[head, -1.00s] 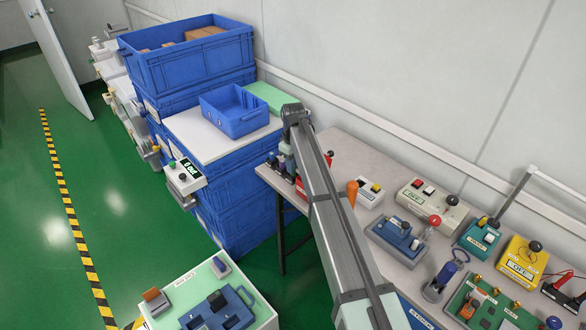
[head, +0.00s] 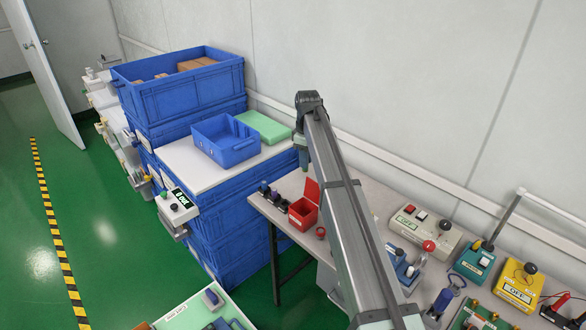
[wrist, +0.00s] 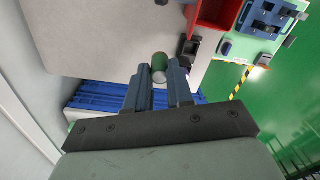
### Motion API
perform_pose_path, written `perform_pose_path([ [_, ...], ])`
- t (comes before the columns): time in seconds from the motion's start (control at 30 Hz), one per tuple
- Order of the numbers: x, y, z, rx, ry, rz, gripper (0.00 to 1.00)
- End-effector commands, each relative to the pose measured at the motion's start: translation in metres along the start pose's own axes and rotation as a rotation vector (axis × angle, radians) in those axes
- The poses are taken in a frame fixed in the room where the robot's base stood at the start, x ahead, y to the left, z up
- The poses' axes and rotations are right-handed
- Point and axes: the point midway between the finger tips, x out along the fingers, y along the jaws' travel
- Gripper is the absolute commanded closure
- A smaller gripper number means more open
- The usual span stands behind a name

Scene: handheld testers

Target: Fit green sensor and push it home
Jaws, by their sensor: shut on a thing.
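The green sensor (wrist: 158,60) shows in the wrist view as a short cylinder with a green top and a pale, silvery lower part. My gripper (wrist: 159,74) is shut on it, with one blue-grey finger on each side. The sensor is over the grey table top. I cannot tell which fixture the sensor belongs to.
An open red box (head: 302,214) stands on the table (head: 268,212), with small dark parts (head: 268,191) to its left. It also shows in the wrist view (wrist: 210,28). Stacked blue crates (head: 190,100) stand beyond. Several testers, one yellow (head: 518,287), fill the table's right.

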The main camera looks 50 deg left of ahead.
Motion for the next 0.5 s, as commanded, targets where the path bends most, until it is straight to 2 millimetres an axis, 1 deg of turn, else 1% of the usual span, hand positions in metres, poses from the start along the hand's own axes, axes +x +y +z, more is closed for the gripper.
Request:
perform_pose_path([
  [0.03,-0.004,0.007,0.005,-0.016,0.000,0.000,1.00],
  [0.17,-0.013,0.022,0.018,-0.064,0.000,0.000,1.00],
  [0.37,-0.002,0.015,0.051,-0.024,0.000,0.000,1.00],
  [0.5,0.007,0.012,0.076,0.017,0.000,0.000,1.00],
])
